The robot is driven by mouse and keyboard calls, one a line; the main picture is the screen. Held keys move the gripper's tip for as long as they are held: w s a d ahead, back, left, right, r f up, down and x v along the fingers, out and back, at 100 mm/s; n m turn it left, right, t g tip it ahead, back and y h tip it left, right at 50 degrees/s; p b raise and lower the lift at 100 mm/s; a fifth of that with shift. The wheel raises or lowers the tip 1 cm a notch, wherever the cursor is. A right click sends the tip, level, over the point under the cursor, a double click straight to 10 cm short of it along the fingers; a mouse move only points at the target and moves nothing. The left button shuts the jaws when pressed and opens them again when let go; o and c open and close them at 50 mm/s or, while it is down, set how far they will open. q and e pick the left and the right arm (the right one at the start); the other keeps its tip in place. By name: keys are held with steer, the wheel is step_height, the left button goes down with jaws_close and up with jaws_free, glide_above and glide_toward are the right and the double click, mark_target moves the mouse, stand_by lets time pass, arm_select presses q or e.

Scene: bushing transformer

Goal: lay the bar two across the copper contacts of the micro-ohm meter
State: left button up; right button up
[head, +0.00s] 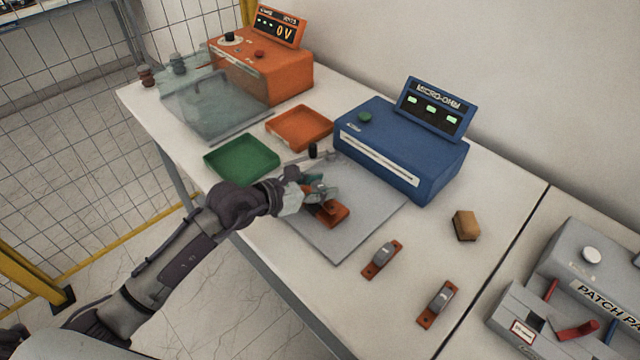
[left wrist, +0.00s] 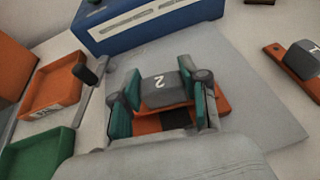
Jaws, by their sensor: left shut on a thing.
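My left gripper (head: 318,192) is shut on the grey grip of bar two (left wrist: 166,90), which shows the number 2 in the left wrist view. It is over the grey plate (head: 362,205) in front of the blue micro-ohm meter (head: 395,150). Orange-brown copper (head: 333,214) shows under and beside the fingers; in the left wrist view a dark patch splits it. I cannot tell which copper belongs to the bar and which to the contacts, or whether they touch. My right gripper is not in view.
Two other bars (head: 381,259) (head: 438,303) lie right of the plate, near a tan block (head: 466,225). A green tray (head: 241,158) and an orange tray (head: 300,127) lie to the left. A black-topped post (head: 312,150) stands close to the gripper. A patch panel (head: 585,290) is at right.

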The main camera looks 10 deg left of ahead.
arm_select(q)
steer(key=shift+f+b, duration=0.4)
steer(key=shift+f, duration=0.15)
stand_by(0.4)
steer(key=o, duration=1.4)
steer(key=shift+s+a, duration=0.1)
steer(key=v, duration=1.2)
